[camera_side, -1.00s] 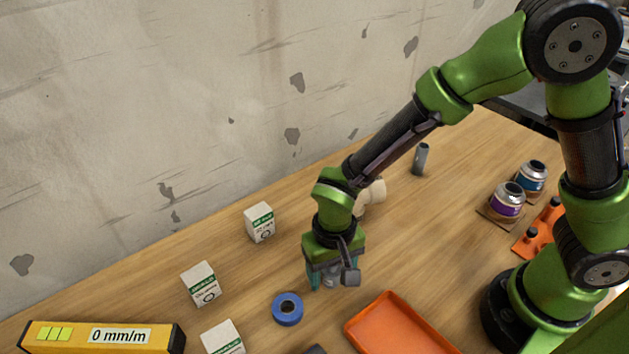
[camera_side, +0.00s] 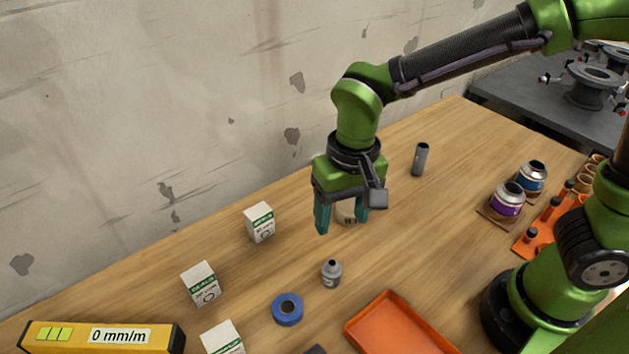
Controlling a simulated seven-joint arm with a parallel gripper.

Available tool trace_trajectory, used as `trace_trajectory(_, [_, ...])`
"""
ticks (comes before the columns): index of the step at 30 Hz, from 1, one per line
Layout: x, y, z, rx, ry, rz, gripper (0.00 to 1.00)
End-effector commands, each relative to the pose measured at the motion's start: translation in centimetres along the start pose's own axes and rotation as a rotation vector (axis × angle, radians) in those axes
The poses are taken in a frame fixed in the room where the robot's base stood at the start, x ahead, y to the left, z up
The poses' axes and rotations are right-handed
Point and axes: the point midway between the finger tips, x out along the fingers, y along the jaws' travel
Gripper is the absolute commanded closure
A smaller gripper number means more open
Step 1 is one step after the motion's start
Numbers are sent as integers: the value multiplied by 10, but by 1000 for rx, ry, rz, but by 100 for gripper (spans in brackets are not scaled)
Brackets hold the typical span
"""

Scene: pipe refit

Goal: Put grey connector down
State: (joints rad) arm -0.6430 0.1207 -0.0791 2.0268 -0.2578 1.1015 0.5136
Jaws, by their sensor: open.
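The grey connector (camera_side: 331,273) stands upright on the wooden table, a small grey piece with a narrower top, between the blue ring and my gripper. My gripper (camera_side: 341,226) is open and empty, raised above the table and up from the connector in the picture. Its teal fingers are spread apart and do not touch the connector.
A blue ring (camera_side: 288,295) lies just left of the connector. An orange tray (camera_side: 398,325) is at the front. White boxes (camera_side: 259,222) stand to the left, near a yellow level (camera_side: 100,337). A dark grey cylinder (camera_side: 420,159) stands behind. Paint jars (camera_side: 507,201) are at the right.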

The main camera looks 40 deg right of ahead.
Motion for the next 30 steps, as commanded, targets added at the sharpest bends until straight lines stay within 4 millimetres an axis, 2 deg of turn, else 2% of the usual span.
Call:
trace_trajectory(3, [-36, 37, -11, 31, 68, -108, 37])
trace_trajectory(7, [-72, 85, -12, 54, 191, -219, 37])
trace_trajectory(12, [-98, 134, -1, 69, 374, -293, 37])
trace_trajectory(15, [-105, 151, 5, 71, 456, -303, 37])
trace_trajectory(21, [-109, 164, 11, 70, 526, -304, 37])
trace_trajectory(30, [-109, 164, 11, 69, 526, -304, 37])
